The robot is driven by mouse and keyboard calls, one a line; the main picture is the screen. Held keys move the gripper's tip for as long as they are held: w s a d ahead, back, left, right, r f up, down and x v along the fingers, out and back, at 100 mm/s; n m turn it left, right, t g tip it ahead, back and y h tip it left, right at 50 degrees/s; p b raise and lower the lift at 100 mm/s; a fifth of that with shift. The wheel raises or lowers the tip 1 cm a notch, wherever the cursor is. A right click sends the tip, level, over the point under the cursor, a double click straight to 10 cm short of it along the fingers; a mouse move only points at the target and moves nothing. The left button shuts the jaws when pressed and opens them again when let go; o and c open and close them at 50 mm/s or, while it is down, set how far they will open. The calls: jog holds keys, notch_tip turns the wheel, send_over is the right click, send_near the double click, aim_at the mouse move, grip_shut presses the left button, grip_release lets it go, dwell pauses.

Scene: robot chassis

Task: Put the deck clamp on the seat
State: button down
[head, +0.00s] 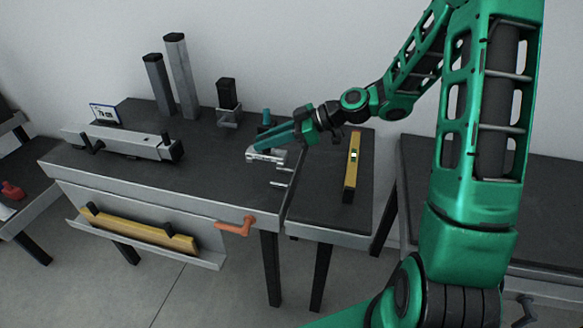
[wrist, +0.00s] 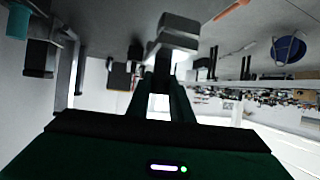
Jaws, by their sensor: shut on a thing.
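In the wrist view a grey block (wrist: 178,32) shows at the tips of my gripper (wrist: 163,75). I cannot tell whether the clamp touches the bench. No part is clearly the seat; pale metal pins (head: 282,184) stick out just right of and below the clamp, beside a dark upright strip.
An orange handle (head: 235,226) juts from the front.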

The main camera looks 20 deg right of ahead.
jog(key=s+d+f, duration=0.1)
jog(key=d+f, duration=0.6)
jog(key=f, duration=0.1)
jog(key=shift+s+d+f, duration=0.15)
jog(key=shift+s+f, duration=0.1)
jog(key=shift+s, duration=0.05)
jog(key=shift+f, duration=0.1)
jog(key=c, duration=1.6)
grip_release()
jog(key=shift+o, duration=0.2)
